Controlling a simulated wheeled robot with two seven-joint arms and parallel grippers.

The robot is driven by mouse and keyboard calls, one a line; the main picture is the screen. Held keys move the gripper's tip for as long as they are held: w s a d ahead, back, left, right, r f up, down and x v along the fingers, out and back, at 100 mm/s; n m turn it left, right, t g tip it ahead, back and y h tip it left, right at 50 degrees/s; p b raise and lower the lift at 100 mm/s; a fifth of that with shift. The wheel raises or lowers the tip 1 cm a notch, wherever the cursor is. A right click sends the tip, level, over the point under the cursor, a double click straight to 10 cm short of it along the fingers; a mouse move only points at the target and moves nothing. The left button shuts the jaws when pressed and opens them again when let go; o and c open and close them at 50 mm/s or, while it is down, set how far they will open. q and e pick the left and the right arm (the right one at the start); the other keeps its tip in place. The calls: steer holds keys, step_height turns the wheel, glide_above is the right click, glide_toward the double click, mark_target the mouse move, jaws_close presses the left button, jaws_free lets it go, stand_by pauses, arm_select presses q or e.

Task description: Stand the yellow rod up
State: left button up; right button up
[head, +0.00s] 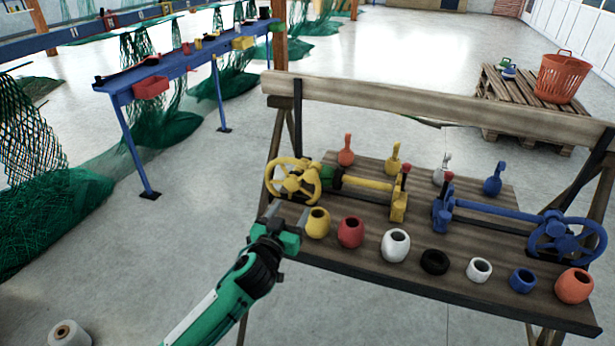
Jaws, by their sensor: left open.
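The yellow rod (368,183) lies nearly level above the wooden table. It runs from a dark green block (328,184) beside a yellow handwheel (293,182) to a yellow block (398,207) with a red knob (406,168). My left gripper (288,214) is open and seems empty, near the table's left front corner. It is below the handwheel in the picture and just left of a yellow pot (318,222), apart from the rod. Whether it touches the pot I cannot tell. My right gripper does not show.
A row of pots and rings, including a red pot (351,232) and a white pot (395,245), lines the table's front. A blue rod (495,209) with a blue handwheel (567,240) stands at right. Small bottle-shaped things line the back, below a wooden beam (430,105).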

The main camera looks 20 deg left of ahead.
mark_target(310, 178)
arm_select(q)
steer(key=w, duration=0.4)
steer(key=w+p, duration=0.1)
steer(key=w, duration=0.8)
steer(key=shift+d, duration=0.25)
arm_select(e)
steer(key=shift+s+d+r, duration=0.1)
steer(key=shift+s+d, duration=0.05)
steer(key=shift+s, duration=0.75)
arm_select(q)
jaws_close()
